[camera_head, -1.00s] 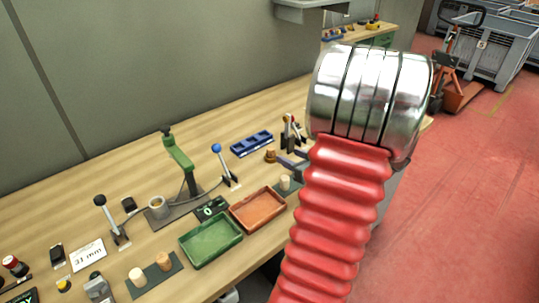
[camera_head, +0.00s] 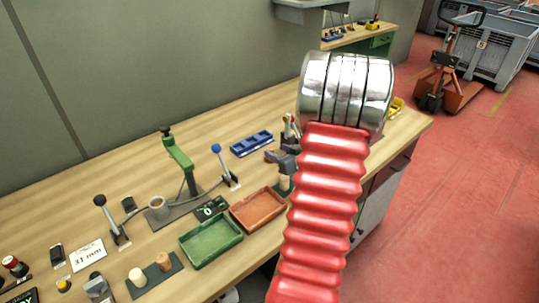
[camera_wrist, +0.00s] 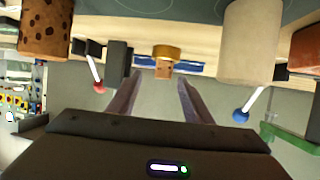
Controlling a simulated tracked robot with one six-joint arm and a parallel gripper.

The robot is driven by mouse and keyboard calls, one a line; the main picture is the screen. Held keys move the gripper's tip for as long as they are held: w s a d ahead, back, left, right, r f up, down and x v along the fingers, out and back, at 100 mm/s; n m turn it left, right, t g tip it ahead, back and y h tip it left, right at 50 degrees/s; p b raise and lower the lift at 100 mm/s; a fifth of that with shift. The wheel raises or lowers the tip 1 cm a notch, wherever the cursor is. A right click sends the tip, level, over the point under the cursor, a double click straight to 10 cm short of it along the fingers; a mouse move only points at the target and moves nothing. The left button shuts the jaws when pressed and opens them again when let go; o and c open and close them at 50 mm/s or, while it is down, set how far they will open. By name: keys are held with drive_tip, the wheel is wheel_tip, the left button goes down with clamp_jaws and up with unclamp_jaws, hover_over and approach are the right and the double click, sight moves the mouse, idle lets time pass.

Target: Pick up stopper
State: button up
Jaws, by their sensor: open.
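My gripper (camera_wrist: 157,98) is open, with nothing between its two fingers. In the wrist view, which is upside down, a brown speckled stopper (camera_wrist: 45,27) is at the top left and a pale, smooth stopper (camera_wrist: 250,42) is at the top right. Both stand outside the span of the fingers. In the head view my gripper (camera_head: 283,156) is just above a pale stopper (camera_head: 284,183) beside the orange tray; the speckled one is hidden behind my arm. Another pale stopper (camera_head: 137,277) and a tan stopper (camera_head: 163,261) stand on a dark mat (camera_head: 150,285) at the front left.
An orange tray (camera_head: 232,212) and a green tray (camera_head: 185,246) lie left of my arm. A green press (camera_head: 180,155), a blue-knobbed lever (camera_head: 217,148) and a blue rack (camera_head: 251,151) stand behind. A small brass-and-cork piece (camera_wrist: 165,62) shows between the stoppers.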

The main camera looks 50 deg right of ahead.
sight(272, 150)
drive_tip(key=shift+a+x, duration=0.15)
drive_tip(key=shift+x, duration=1.1)
drive_tip(key=shift+a+x, duration=0.1)
drive_tip(key=shift+x, duration=1.2)
drive_tip(key=shift+w, duration=0.1)
drive_tip(key=shift+c, duration=0.5)
drive_tip(key=c, duration=1)
wheel_tip(272, 150, up, 10)
